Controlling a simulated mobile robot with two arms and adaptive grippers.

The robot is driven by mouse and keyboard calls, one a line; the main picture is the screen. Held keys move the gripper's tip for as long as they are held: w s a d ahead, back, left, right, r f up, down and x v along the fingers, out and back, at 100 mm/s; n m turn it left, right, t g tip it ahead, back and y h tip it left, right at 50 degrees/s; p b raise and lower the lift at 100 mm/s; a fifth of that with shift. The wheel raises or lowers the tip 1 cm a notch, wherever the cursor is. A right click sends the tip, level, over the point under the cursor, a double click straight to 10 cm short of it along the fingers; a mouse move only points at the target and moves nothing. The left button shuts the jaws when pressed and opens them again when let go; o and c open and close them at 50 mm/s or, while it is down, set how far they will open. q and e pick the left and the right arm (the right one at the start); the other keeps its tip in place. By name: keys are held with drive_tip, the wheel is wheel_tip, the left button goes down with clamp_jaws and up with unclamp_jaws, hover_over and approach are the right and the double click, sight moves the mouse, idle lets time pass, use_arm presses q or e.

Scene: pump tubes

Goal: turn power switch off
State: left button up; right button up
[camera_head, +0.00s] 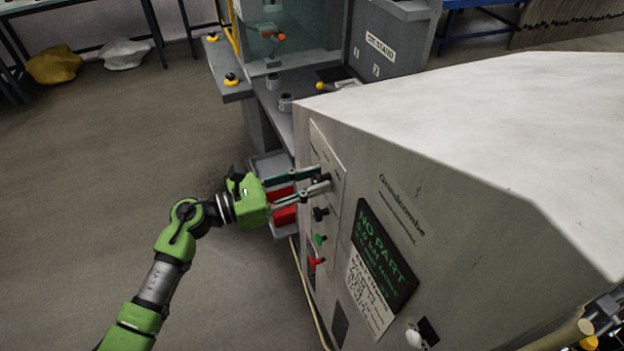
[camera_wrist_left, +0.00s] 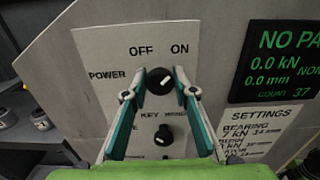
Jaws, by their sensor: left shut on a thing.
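The power switch (camera_wrist_left: 160,80) is a round black knob on a pale panel (camera_wrist_left: 110,62). OFF is printed above it to the left, ON above it to the right, and POWER at its left. A small white mark shows on its upper right side, toward ON. My left gripper (camera_wrist_left: 161,84) is shut on the knob, one finger on each side. In the head view the left gripper (camera_head: 325,180) reaches the panel from the left and its fingers mostly hide the knob. My right gripper is not in view.
Below the power switch is a black key-mode knob (camera_wrist_left: 164,135). Lower on the panel are a green button (camera_head: 320,240) and a red one (camera_head: 316,262). A dark display (camera_head: 378,258) is at the right.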

use_arm(q)
drive_tip(key=n, duration=0.3)
drive_tip(key=shift+w+n, duration=0.1)
drive_tip(key=shift+n, duration=0.3)
drive_tip(key=n+p, duration=0.1)
drive_tip(key=n, duration=0.3)
drive_tip(key=shift+a, duration=0.1)
drive_tip(key=n+p, duration=0.2)
drive_tip(key=n, duration=0.3)
drive_tip(key=shift+w+n, duration=0.1)
drive_tip(key=shift+n, duration=0.3)
drive_tip(key=shift+f+n+p, duration=0.1)
drive_tip(key=shift+n+p, duration=0.6)
drive_tip(key=shift+n, duration=1.3)
drive_tip(key=o, duration=1.1)
